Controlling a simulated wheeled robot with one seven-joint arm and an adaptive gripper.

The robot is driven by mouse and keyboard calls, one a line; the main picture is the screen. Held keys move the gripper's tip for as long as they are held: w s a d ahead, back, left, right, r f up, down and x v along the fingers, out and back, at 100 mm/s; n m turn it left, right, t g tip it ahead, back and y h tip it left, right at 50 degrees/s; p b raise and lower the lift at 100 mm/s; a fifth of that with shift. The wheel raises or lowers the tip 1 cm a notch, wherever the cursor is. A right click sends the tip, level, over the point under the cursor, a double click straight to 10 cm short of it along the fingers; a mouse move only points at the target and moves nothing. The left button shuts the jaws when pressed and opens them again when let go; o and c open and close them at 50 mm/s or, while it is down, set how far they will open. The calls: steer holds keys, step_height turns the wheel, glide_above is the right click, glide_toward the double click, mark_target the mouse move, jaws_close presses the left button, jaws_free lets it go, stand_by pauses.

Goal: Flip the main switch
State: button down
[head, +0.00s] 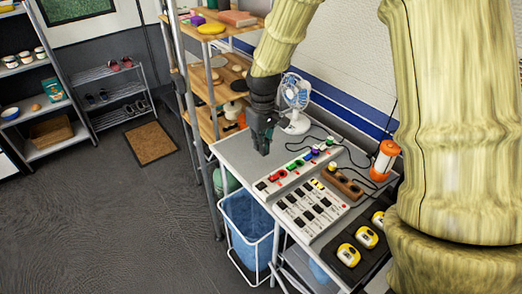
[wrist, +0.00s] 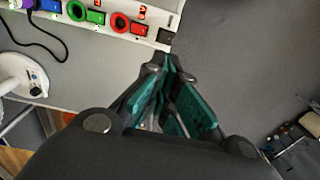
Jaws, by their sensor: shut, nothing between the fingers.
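A white power strip (head: 292,171) with coloured plugs and switches lies on the grey bench. It also shows along the top of the wrist view (wrist: 112,22). A dark switch (wrist: 166,36) sits at its near end, beside a red switch and red plug (wrist: 120,23); I take the dark one as the main switch. At that end in the head view is a small dark switch (head: 261,186). My gripper (head: 263,150) points down over the bench, behind the strip's end. In the wrist view its fingertips (wrist: 169,64) are shut and empty, just short of the dark switch. Contact is not visible.
A white fan (head: 296,100) stands behind my gripper. A panel of black switches (head: 308,203), a wooden socket block (head: 342,183), an orange lamp (head: 384,160) and yellow devices (head: 367,237) lie to the right. A blue bin (head: 246,222) is below the bench's front edge.

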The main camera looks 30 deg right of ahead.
mark_target(260, 182)
steer(key=shift+r, duration=0.1)
stand_by(0.3)
steer(key=shift+s+a+r+h+p, duration=0.15)
steer(key=shift+a+h+p, duration=0.9)
steer(key=shift+p, duration=1.15)
steer(key=shift+a+y, duration=0.25)
steer(key=shift+w+d+f+p, duration=0.2)
steer(key=shift+f+p, duration=0.55)
steer(key=shift+f, duration=1.5)
steer(key=shift+s+d+f+p, duration=0.1)
steer(key=shift+d+f+p, duration=0.5)
steer(key=shift+f, duration=1.7)
steer(key=shift+w+f+p, duration=0.1)
steer(key=shift+f+p, duration=0.85)
steer(key=shift+f, duration=1.45)
